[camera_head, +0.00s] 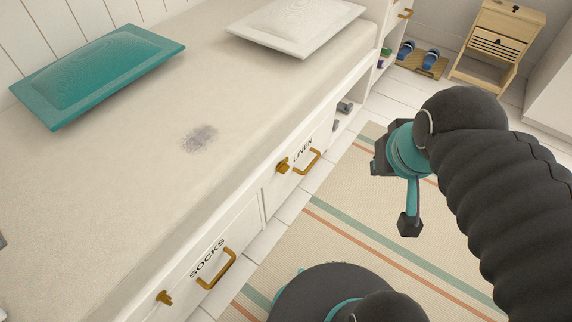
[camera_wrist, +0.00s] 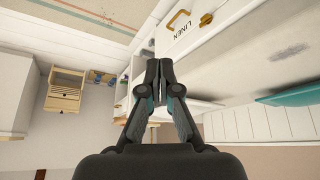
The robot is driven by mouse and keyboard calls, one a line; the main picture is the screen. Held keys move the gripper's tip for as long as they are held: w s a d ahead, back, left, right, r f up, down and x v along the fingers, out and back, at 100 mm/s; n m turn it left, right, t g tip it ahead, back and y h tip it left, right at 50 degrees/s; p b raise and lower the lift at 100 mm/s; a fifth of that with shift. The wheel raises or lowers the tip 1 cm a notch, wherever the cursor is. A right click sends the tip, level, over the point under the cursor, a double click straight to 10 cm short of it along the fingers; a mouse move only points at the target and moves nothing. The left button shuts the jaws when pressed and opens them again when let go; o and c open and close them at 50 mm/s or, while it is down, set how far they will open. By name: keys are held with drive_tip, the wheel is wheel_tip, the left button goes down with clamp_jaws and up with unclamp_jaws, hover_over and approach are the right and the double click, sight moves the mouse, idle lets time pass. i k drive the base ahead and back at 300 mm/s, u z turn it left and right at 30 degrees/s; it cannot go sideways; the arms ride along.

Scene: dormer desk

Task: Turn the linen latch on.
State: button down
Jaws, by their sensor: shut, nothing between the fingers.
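The linen latch (camera_head: 282,166) is a small brass piece on the white front of the drawer marked LINEN, left of the label and beside a brass pull handle (camera_head: 308,162). In the wrist view the latch (camera_wrist: 206,19) is at the upper right, near the drawer's handle (camera_wrist: 179,19). I cannot tell from its look which way it is set. My gripper (camera_head: 379,158) is above the rug, right of the drawer and apart from the latch. In the wrist view my gripper (camera_wrist: 159,69) is shut and empty. In the head view its fingers are small and partly hidden by the wrist.
A similar brass latch (camera_head: 164,297) and handle (camera_head: 216,269) are on the SOCKS drawer. A teal cushion (camera_head: 97,75) and a white cushion (camera_head: 297,22) lie on the bench top. A wooden nightstand (camera_head: 500,42) stands far right.

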sight(282, 167)
drive_tip(key=z, duration=0.6)
drive_tip(key=k, duration=1.05)
drive_tip(key=u, duration=1.15)
drive_tip(key=i, duration=0.5)
